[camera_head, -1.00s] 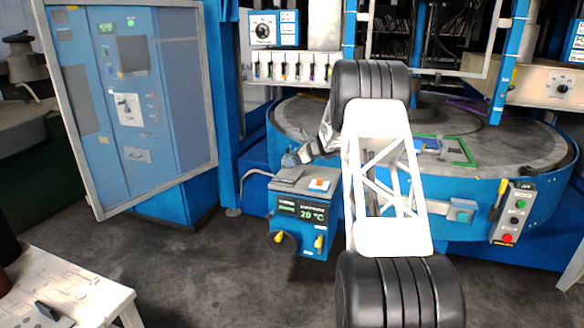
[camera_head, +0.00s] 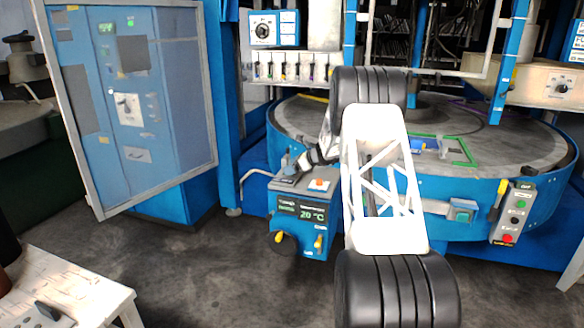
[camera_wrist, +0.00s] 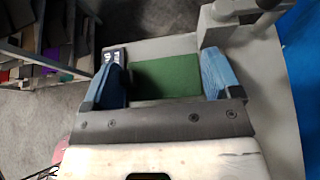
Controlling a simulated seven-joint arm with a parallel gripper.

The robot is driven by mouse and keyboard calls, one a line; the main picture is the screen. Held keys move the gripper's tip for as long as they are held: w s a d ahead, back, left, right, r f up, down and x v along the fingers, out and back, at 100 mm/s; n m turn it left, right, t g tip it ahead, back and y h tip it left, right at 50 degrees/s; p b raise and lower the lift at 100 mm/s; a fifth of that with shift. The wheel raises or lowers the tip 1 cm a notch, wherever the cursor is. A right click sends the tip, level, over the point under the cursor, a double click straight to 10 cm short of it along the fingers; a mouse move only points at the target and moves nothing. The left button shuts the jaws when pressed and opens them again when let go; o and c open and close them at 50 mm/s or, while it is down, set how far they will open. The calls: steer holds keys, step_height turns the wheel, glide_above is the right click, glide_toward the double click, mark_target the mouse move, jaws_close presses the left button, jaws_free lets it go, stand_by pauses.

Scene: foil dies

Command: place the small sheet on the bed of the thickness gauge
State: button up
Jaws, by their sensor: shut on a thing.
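My gripper (camera_wrist: 165,62) has two blue fingers, one at each side of a dark green sheet (camera_wrist: 167,76) in the wrist view. It is shut on this small sheet by its side edges. The sheet lies flat over a pale grey surface (camera_wrist: 150,46); I cannot tell whether it touches it. In the head view my gripper (camera_head: 288,163) is low over the grey top plate (camera_head: 283,183) of a blue unit (camera_head: 300,228) with a "20 °C" display. I cannot tell whether this unit is the thickness gauge. The sheet cannot be made out in the head view.
A grey post-like part (camera_wrist: 232,22) stands near the right finger. A white table (camera_head: 75,285) stands front left.

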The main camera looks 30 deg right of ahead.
steer(key=shift+f, duration=0.6)
steer(key=o, duration=0.7)
steer(key=shift+r, duration=0.1)
steer(key=shift+r, duration=0.45)
steer(key=shift+s+d+r, duration=0.2)
steer(key=shift+r, duration=0.05)
steer(key=v, duration=1.1)
steer(key=shift+s+d, duration=0.1)
